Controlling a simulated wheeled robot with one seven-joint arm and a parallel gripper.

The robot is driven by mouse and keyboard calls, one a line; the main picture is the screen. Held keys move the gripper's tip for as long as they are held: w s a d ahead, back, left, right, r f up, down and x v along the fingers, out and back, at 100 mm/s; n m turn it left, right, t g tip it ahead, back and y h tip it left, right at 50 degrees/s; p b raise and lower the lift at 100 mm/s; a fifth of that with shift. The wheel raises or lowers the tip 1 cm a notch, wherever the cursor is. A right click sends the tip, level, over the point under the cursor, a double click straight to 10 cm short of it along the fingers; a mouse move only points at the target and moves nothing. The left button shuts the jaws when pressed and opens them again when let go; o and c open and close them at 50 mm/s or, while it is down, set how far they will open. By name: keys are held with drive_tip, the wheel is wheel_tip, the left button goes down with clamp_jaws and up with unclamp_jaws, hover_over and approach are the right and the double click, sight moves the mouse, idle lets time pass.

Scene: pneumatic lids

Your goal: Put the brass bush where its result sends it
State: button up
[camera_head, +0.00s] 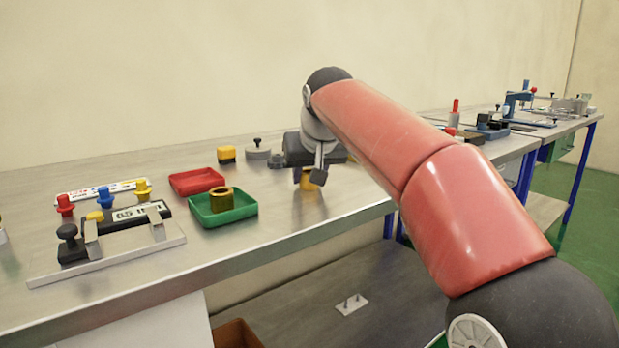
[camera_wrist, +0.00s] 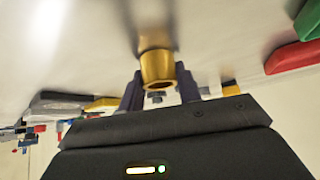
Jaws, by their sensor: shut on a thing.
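My gripper (camera_head: 312,176) is over the near part of the bench, right of the trays. It is shut on a brass bush (camera_wrist: 157,68), a gold hollow cylinder between the dark fingers in the wrist view. In the head view the held bush (camera_head: 307,182) is partly hidden by my gripper. I cannot tell whether it touches the bench top. A second brass bush (camera_head: 222,199) stands in the green tray (camera_head: 237,213). The red tray (camera_head: 197,180) behind it looks empty. A gauge fixture (camera_head: 122,227) with a white readout is at left; its reading is not clear.
Red (camera_head: 65,205), blue (camera_head: 105,197) and yellow (camera_head: 142,189) knobs stand along a white strip. A yellow block (camera_head: 227,154) and a grey knobbed piece (camera_head: 258,151) sit behind the trays. Another bench (camera_head: 550,126) with tools stands at right. Bench top around my gripper is mostly clear.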

drive_tip(key=shift+f, duration=0.15)
drive_tip(key=o, duration=1)
drive_tip(key=shift+o, duration=0.2)
